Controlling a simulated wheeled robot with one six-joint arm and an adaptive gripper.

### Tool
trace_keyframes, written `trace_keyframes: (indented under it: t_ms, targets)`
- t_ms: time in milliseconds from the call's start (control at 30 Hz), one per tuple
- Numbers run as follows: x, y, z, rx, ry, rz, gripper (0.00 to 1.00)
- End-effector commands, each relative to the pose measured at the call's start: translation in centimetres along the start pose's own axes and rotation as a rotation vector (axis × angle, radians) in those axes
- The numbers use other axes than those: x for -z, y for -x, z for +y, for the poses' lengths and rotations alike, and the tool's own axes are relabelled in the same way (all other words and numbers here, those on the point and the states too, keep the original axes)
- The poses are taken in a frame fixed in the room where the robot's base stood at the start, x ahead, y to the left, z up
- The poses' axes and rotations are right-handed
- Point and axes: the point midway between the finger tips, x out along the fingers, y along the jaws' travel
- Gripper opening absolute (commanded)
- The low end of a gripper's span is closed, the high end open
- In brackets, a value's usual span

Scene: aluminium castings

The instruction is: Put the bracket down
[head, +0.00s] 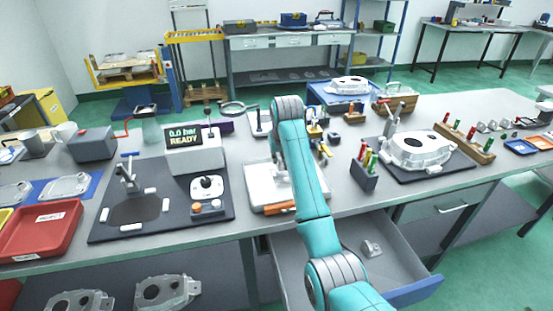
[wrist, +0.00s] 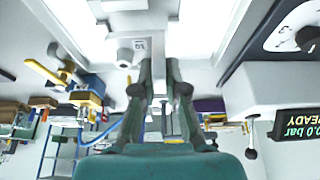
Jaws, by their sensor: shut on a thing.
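My gripper (wrist: 160,78) is shut on a small light-grey bracket (wrist: 132,48) with a dark mark on its face, in the wrist view. Bright white surfaces of a tray or fixture show around the bracket there; whether it touches them I cannot tell. The arm hides most of my gripper and the held bracket in that view.
A test unit (head: 195,158) reading "0.0 bar READY" stands left of the tray on a dark mat. A grey drawer (head: 400,262) stands open below, holding a small grey part (head: 371,249). Colored-handled tools in a block (head: 364,178) and a large casting (head: 420,150) lie to the right.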

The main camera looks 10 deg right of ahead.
Motion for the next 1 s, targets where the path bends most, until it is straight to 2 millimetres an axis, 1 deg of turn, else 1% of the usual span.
trace_keyframes:
  t_ms: [100,200,567,600,667,700,1000]
  targets:
    - [-1.1,-1.4,0.0,0.000,0.000,-0.001,0.00]
    - [-1.6,-2.2,0.0,0.000,0.000,0.000,0.00]
    - [-1.8,-2.5,0.0,0.000,0.000,0.000,0.00]
    - [-1.8,-2.5,0.0,0.000,0.000,0.000,0.17]
    - [-1.8,-2.5,0.0,0.000,0.000,0.000,0.32]
    - [-1.8,-2.5,0.0,0.000,0.000,0.000,0.37]
    - [-1.8,-2.4,0.0,0.000,0.000,0.001,0.37]
